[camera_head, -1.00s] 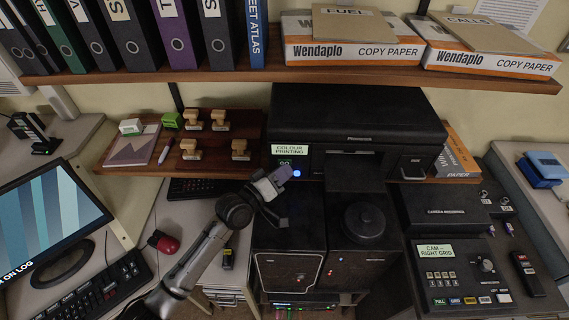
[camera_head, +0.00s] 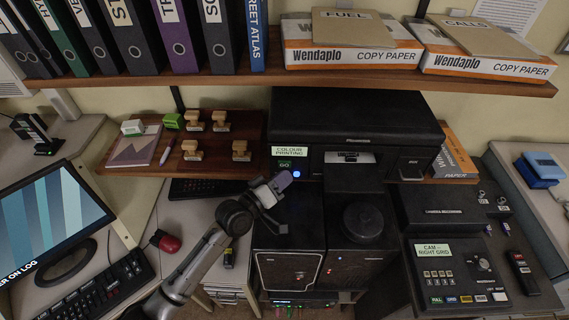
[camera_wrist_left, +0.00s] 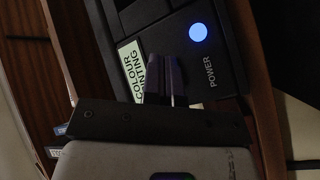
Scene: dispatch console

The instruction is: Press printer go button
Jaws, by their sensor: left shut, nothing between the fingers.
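The black printer (camera_head: 355,108) stands on the shelf below the copy paper. Its front left carries a "COLOUR PRINTING" display (camera_head: 290,151), a small button marked GO in green (camera_head: 286,164) and a lit blue power button (camera_head: 297,174). A pale sheet (camera_head: 349,157) shows in the output slot. My left gripper (camera_head: 284,181) is shut and empty, just below the GO button and close to the printer front. In the left wrist view, the shut fingers (camera_wrist_left: 164,75) lie beside the display and the blue power button (camera_wrist_left: 199,34); the GO button looks hidden behind them. My right gripper is out of view.
Wooden stamps (camera_head: 192,150) stand on the shelf left of the printer. A black unit with a round knob (camera_head: 363,222) sits below the printer, and a camera control panel (camera_head: 455,270) is at right. The upper shelf (camera_head: 200,79) holds binders and paper boxes.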

